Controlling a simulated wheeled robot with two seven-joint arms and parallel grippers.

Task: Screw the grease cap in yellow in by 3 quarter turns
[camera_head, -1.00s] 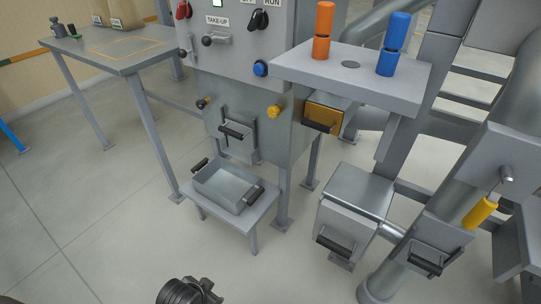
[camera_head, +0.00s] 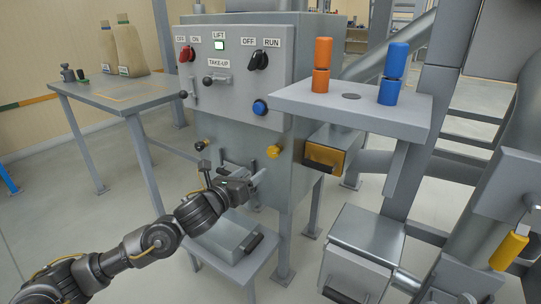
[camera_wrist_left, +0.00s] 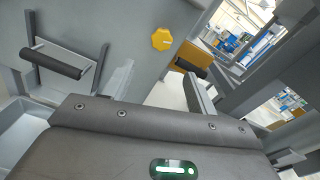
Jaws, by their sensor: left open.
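The yellow grease cap (camera_head: 273,151) is a small lobed knob on the lower front of the grey cabinet. It also shows in the left wrist view (camera_wrist_left: 162,39), near the top centre, with a pale line on its face. My left gripper (camera_head: 232,174) is open and empty, in front of the cabinet, below and to the left of the cap and apart from it. In the left wrist view its fingers stand apart below the cap, with nothing between them. My right gripper is not in view.
A smaller dark and brass knob (camera_head: 200,146) sits left of the cap. An orange drawer (camera_head: 325,152) with a black handle is to the right, under a shelf (camera_head: 350,104) holding orange and blue cylinders. A grey tray (camera_head: 236,243) stands on a low stand below.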

